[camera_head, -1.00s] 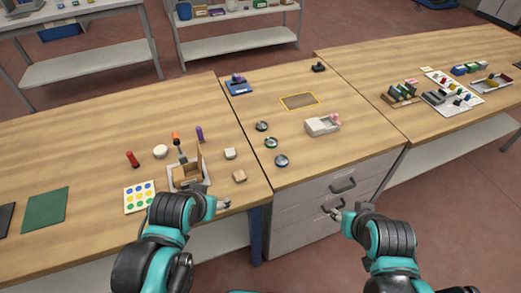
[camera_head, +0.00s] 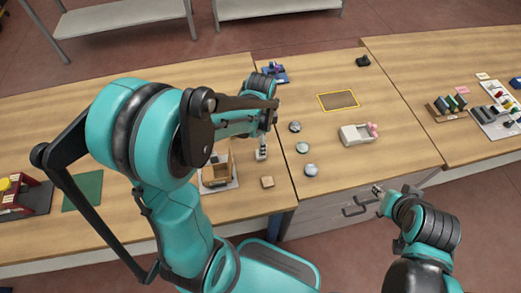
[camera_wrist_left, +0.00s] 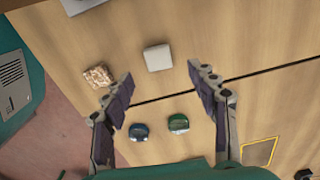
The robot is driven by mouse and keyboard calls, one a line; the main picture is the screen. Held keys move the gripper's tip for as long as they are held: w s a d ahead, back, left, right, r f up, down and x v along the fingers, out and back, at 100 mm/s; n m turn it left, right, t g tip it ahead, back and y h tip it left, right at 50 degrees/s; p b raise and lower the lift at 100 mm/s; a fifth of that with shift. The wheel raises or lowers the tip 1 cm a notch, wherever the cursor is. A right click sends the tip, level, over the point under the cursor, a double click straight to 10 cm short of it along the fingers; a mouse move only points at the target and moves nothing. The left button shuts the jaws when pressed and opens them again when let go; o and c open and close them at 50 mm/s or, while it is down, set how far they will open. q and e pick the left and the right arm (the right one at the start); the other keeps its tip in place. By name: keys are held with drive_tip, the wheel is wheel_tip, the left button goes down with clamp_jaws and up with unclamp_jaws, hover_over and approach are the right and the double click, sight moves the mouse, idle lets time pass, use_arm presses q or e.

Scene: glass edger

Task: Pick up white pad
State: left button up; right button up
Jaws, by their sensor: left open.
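The white pad (camera_wrist_left: 158,57) is a small, pale square block lying on the wooden table. In the left wrist view it sits just beyond and between the fingertips of my left gripper (camera_wrist_left: 160,71), with nothing held. The fingers are spread apart. In the head view the pad (camera_head: 261,154) is partly covered by my left gripper (camera_head: 262,143), which hangs over it. My right gripper (camera_head: 377,190) is beyond the front edge of the drawer table, away from the pad; its jaws are too small to read.
A tan textured block (camera_head: 267,182) lies close to the pad. A wooden box on a white tray (camera_head: 218,187) stands to the left. Several glass discs (camera_head: 303,147) lie right of the pad, across the table seam. The yellow-outlined area (camera_head: 338,100) is clear.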

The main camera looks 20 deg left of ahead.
use_arm(q)
wheel_tip(320, 180, down, 6)
drive_tip(key=b, duration=0.2)
drive_tip(key=shift+s+f+b, duration=0.15)
drive_tip(key=shift+b, duration=0.2)
drive_tip(key=c, duration=0.8)
